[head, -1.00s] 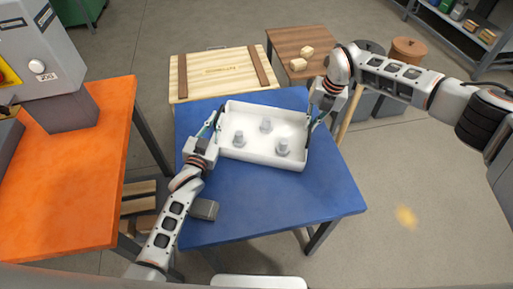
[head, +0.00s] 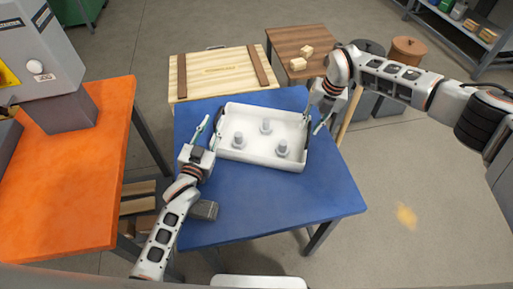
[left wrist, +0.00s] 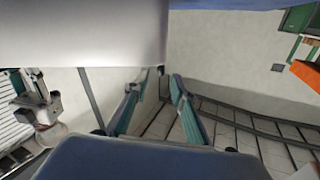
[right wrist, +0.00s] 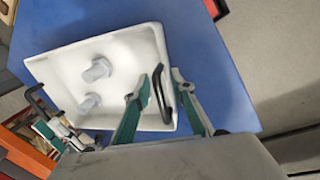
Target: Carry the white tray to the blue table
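The white tray (head: 262,157) sits on the blue table (head: 270,205), toward its back half. Three pale grey fittings stand in it; two show in the right wrist view. My left gripper (head: 207,127) is at the tray's left end, its fingers (left wrist: 155,95) spread apart and empty. The left handle is mostly hidden there. My right gripper (head: 316,118) is at the right end. Its open fingers (right wrist: 160,85) lie either side of the black right handle (right wrist: 161,97), not closed on it. The tray (right wrist: 125,45) also shows in the right wrist view.
A dark grey block (head: 204,210) lies on the blue table's left side, by my left arm. An orange bench (head: 75,180) stands left. A wooden crate (head: 222,75) and brown table (head: 295,45) stand behind. The blue table's front is clear.

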